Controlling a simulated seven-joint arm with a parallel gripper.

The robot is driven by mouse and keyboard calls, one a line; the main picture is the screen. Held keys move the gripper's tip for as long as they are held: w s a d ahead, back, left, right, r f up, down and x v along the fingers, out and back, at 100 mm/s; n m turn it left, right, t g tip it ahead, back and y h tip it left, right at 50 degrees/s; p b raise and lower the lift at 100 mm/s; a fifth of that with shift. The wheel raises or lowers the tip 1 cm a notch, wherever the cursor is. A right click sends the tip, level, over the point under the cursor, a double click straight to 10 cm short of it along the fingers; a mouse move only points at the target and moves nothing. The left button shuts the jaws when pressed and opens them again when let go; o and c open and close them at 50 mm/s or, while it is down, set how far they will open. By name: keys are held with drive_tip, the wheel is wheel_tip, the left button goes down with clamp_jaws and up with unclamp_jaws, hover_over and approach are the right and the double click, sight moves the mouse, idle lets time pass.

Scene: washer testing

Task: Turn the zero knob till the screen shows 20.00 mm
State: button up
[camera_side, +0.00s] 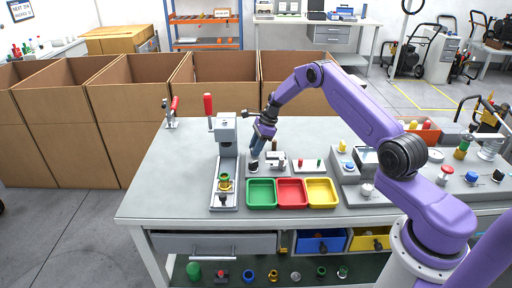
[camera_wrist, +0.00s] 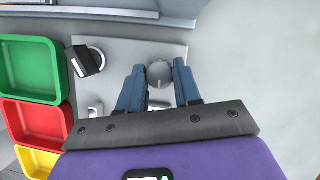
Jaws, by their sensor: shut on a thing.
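The grey round knob (camera_wrist: 160,73) stands on a light grey base plate (camera_wrist: 125,55) in the wrist view. My gripper (camera_wrist: 158,70) has one blue finger on each side of it and is shut on it. In the side view my gripper (camera_side: 255,152) points down at the back left of the same small device (camera_side: 277,170), and the knob is hidden there. A black-and-white block (camera_wrist: 87,60) stands on the plate near the trays; I cannot tell whether it carries the screen. I can read no number in either view.
Green (camera_side: 261,204), red (camera_side: 291,204) and yellow (camera_side: 322,204) trays lie in front of the device. A press with a red handle (camera_side: 208,104) stands close on the left. A grey console (camera_side: 347,174) stands to the right. Cardboard boxes (camera_side: 130,110) line the back.

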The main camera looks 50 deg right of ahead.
drive_tip(key=shift+w+n+g+y, duration=0.15)
drive_tip(key=shift+n+g, duration=0.3)
drive_tip(key=shift+n, duration=0.75)
drive_tip(key=shift+s+n+g+y, duration=0.15)
drive_tip(key=shift+n+g, duration=0.3)
drive_tip(key=shift+n, duration=0.75)
drive_tip(key=shift+w+d, duration=0.1)
drive_tip(key=o, duration=1)
drive_tip(key=shift+o, duration=0.2)
drive_tip(key=v, duration=1.7)
drive_tip(key=shift+r, duration=0.25)
drive_tip(key=shift+w, duration=0.1)
